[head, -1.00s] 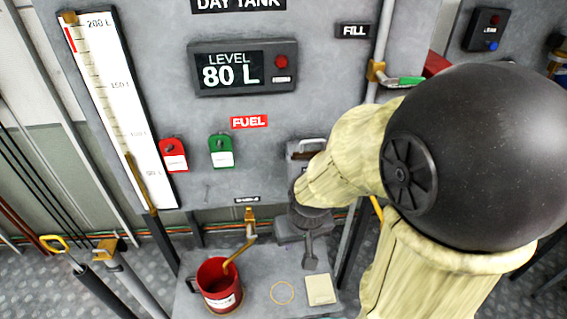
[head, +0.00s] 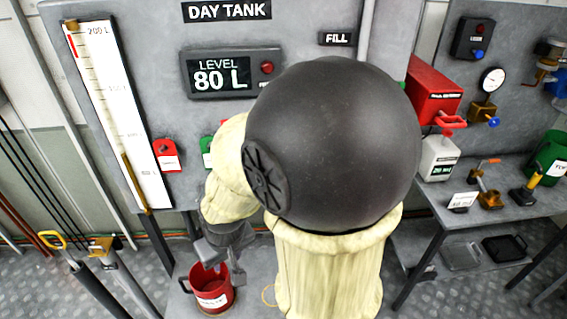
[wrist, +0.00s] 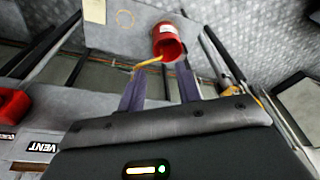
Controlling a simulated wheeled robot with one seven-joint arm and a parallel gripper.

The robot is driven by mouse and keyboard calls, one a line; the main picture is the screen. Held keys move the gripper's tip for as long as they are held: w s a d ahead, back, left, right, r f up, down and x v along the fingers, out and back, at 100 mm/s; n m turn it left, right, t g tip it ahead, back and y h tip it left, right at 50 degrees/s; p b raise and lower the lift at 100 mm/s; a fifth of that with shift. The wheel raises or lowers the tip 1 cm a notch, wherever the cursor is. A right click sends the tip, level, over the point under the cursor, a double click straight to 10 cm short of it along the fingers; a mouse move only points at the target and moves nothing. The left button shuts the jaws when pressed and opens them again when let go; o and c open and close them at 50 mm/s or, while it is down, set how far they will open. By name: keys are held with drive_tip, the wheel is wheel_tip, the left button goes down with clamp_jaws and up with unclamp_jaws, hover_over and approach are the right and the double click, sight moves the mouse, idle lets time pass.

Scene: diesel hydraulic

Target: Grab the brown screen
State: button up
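I cannot pick out a brown screen with certainty in either view. My gripper (head: 228,252) hangs low in front of the day tank, just above and beside a red bucket (head: 210,298). In the wrist view my gripper (wrist: 160,72) has its two fingers well apart, with no held object visible between them. The red bucket (wrist: 168,46) lies beyond the fingertips there, with a yellow-brown spout (wrist: 148,62) reaching to its mouth. My arm hides part of the tank front and the shelf in the head view.
The day tank panel (head: 120,60) stands close in front. On the right a bench (head: 400,265) carries a white container (head: 440,158), a brass fitting (head: 488,198) and a green container (head: 548,152). Below it lie a dark tray (head: 503,248) and a grey tray (head: 460,257).

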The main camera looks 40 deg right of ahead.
drive_tip(key=shift+w+a, duration=0.1)
drive_tip(key=shift+a, duration=0.05)
drive_tip(key=w+d+r+m+t+h+p, duration=0.1)
drive_tip(key=w+d+m+t+h+p, duration=0.2)
drive_tip(key=w, duration=0.7)
drive_tip(key=w+d+r+m+t+h, duration=0.1)
drive_tip(key=w+m+t+h, duration=0.15)
drive_tip(key=w+m, duration=0.45)
drive_tip(key=w+d+r+m+h+p, duration=0.2)
drive_tip(key=w+d+h, duration=0.1)
drive_tip(key=d+h, duration=0.25)
drive_tip(key=s+r+m+g+h, duration=0.4)
drive_tip(key=s+m+g+h, duration=0.1)
drive_tip(key=s+g+h, duration=0.1)
drive_tip(key=shift+s+a+r+m+g+h+p, duration=0.15)
drive_tip(key=shift+s+a+m+g+h+p, duration=0.25)
drive_tip(key=shift+g, duration=0.35)
drive_tip(key=shift+d, duration=0.15)
drive_tip(key=d+p, duration=0.4)
drive_tip(key=d, duration=0.8)
drive_tip(key=shift+w, duration=0.3)
